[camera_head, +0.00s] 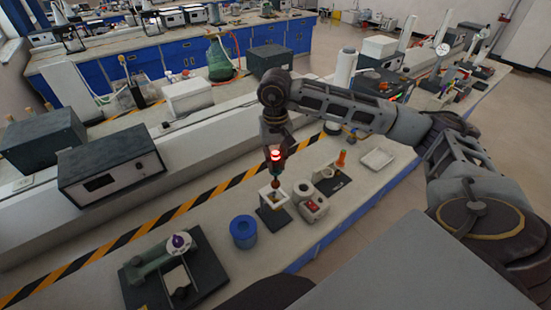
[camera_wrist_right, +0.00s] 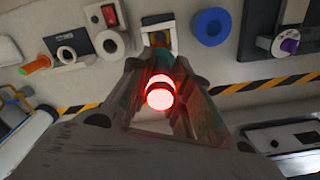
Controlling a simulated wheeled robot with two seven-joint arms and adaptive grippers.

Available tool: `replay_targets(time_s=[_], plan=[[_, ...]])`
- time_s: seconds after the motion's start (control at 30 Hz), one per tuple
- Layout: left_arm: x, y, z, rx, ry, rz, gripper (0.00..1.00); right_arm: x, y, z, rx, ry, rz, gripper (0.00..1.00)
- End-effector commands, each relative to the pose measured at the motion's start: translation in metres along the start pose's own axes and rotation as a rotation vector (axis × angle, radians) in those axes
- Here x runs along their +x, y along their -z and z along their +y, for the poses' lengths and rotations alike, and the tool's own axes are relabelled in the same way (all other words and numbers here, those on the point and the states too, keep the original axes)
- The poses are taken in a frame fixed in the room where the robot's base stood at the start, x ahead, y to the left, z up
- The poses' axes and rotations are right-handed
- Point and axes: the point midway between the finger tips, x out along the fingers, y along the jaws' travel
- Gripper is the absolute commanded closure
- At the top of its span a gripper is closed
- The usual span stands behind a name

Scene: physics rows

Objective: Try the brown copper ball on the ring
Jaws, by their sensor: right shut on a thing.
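My right gripper (camera_head: 277,172) points down over the bench, above a small stand with a pale square frame (camera_head: 264,192) on a dark base, where the ring appears to be. The brown copper ball (camera_head: 275,184) shows just under the fingertips, close above the frame. The fingers are shut on the piece that carries it. Whether the ball touches the ring cannot be told. My left gripper is out of view.
A blue cup (camera_head: 243,232) stands left of the stand. A white block with a red switch (camera_head: 313,206) stands close on its right. An orange piece on a dark base (camera_head: 340,160) is farther right. A green device (camera_head: 165,262) lies at the front left.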

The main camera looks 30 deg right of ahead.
Motion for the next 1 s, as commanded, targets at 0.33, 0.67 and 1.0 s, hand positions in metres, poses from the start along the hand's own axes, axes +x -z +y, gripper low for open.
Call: replay_targets(time_s=[0.33, 0.67, 1.0], plan=[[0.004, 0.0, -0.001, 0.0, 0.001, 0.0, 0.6, 0.012, 0.0, 0.0, 0.0, 0.0, 0.0, 1.0], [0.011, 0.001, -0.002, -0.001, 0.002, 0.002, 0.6, 0.034, 0.0, 0.0, 0.0, 0.001, 0.0, 1.0], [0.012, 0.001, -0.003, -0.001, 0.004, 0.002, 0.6, 0.04, 0.0, 0.0, 0.0, 0.0, 0.0, 1.0]])
